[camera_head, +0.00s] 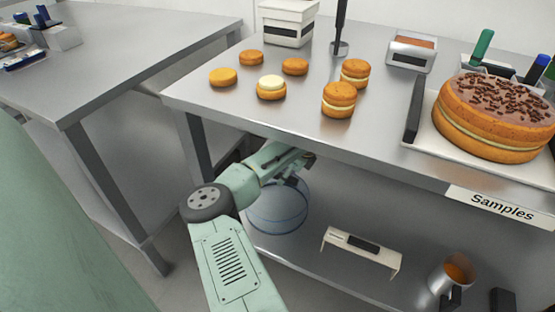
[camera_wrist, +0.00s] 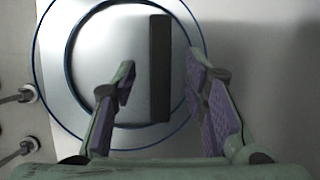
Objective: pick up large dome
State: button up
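The large dome (camera_head: 277,210) is a clear, bluish dome on the lower shelf under the table, left of centre in the head view. In the wrist view its round, blue-rimmed outline (camera_wrist: 62,88) fills the middle, with a dark bar-shaped handle (camera_wrist: 160,48) across its top. My gripper (camera_wrist: 160,84) is open, with one purple-padded finger on each side of the handle. Both fingers look apart from it, the right one closer. In the head view my gripper is above the dome, partly hidden by my arm and the table edge.
The table (camera_head: 230,110) overhangs the shelf closely above my arm. A white stand (camera_head: 362,252) and a metal cup (camera_head: 450,275) are right of the dome on the shelf. Cakes, a white box (camera_head: 288,22) and a large chocolate-topped cake (camera_head: 490,130) are on the tabletop.

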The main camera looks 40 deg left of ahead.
jog(key=shift+f, duration=0.1)
grip_shut()
dwell(0.3)
dwell(0.4)
